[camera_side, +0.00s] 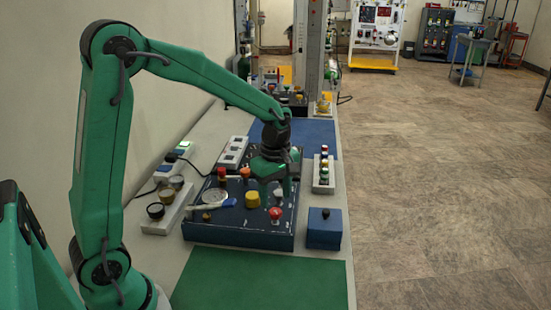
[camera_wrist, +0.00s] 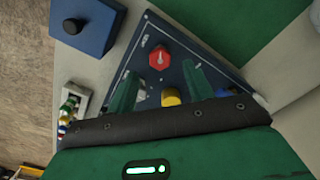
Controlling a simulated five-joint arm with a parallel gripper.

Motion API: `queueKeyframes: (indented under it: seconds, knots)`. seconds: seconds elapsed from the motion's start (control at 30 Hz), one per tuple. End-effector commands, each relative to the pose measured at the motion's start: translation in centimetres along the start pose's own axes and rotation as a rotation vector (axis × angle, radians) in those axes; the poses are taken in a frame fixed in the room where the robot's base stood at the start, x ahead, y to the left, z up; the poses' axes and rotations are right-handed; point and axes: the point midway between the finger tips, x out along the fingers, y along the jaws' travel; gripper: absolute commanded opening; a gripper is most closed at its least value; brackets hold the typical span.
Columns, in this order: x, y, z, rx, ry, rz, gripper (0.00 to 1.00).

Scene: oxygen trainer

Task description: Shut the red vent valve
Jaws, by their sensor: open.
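A red valve knob (camera_side: 275,214) stands near the front right corner of the dark blue panel box (camera_side: 235,235). In the wrist view the red valve knob (camera_wrist: 159,57) shows a short white mark on its face. My gripper (camera_side: 275,189) is above the panel, behind the red knob in the side view. In the wrist view my gripper (camera_wrist: 163,72) is open, and the red knob appears just beyond the gap between the fingertips. It holds nothing. A yellow knob (camera_wrist: 171,97) shows between the fingers and is partly hidden by my gripper's body.
The yellow knob (camera_side: 252,199) and other red and orange knobs (camera_side: 245,172) stand on the panel. A blue box with a black knob (camera_side: 325,228) is at its right. A button strip (camera_side: 323,175) stands behind that box. The green mat (camera_side: 260,280) in front is clear.

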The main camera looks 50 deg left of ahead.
Motion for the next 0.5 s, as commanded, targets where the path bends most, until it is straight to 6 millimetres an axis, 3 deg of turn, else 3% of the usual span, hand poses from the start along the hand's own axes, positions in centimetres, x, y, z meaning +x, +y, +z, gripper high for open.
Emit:
queueKeyframes:
  seconds: [0.23,0.5]
  knots:
    - [3.1,-0.1,0.0,0.001,0.000,-0.004,0.52]
    - [4.6,0.0,0.0,0.001,0.000,0.000,0.52]
